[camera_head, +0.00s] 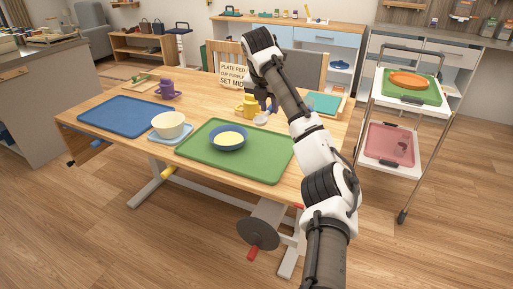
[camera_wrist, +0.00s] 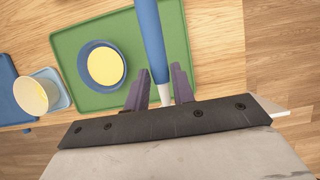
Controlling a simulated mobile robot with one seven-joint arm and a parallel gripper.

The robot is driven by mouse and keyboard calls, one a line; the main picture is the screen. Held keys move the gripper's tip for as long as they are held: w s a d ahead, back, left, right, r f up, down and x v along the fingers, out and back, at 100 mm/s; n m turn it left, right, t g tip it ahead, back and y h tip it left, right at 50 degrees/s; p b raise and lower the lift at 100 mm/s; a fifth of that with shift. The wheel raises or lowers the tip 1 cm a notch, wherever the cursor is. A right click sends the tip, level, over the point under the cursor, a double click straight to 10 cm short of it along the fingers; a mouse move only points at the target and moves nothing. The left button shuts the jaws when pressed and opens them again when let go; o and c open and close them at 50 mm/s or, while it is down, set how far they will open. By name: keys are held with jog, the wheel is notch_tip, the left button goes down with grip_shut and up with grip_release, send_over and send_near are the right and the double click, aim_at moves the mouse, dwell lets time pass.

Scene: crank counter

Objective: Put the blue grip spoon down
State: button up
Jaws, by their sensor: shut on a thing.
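My gripper (camera_wrist: 158,92) is shut on the blue grip spoon (camera_wrist: 150,35). In the wrist view the thick blue handle points away from the jaws, and its pale end lies between the purple fingers. The handle overlaps the green tray (camera_wrist: 70,45) from above; its exact height is unclear. In the head view my gripper (camera_head: 267,103) hangs over the table's far side, partly hidden by my arm. A small pale oval (camera_head: 261,120) beneath it may be the spoon's bowl.
A blue bowl (camera_head: 228,143) with yellow contents sits on the green tray. A yellow cup (camera_head: 247,104) stands close to my gripper. A cream bowl (camera_head: 168,125), blue tray (camera_head: 112,116), purple cup (camera_head: 167,88) and sign (camera_head: 235,76) are on the table. Bare tray surrounds the blue bowl.

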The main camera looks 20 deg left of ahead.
notch_tip(320, 180, down, 18)
jog(key=shift+s+r, duration=0.1)
jog(key=shift+r, duration=0.15)
jog(key=shift+f+p, duration=0.1)
jog(key=shift+p, duration=0.2)
jog(key=o, duration=1)
jog(key=v, duration=1.2)
jog(key=shift+b, duration=0.35)
jog(key=shift+a, duration=0.1)
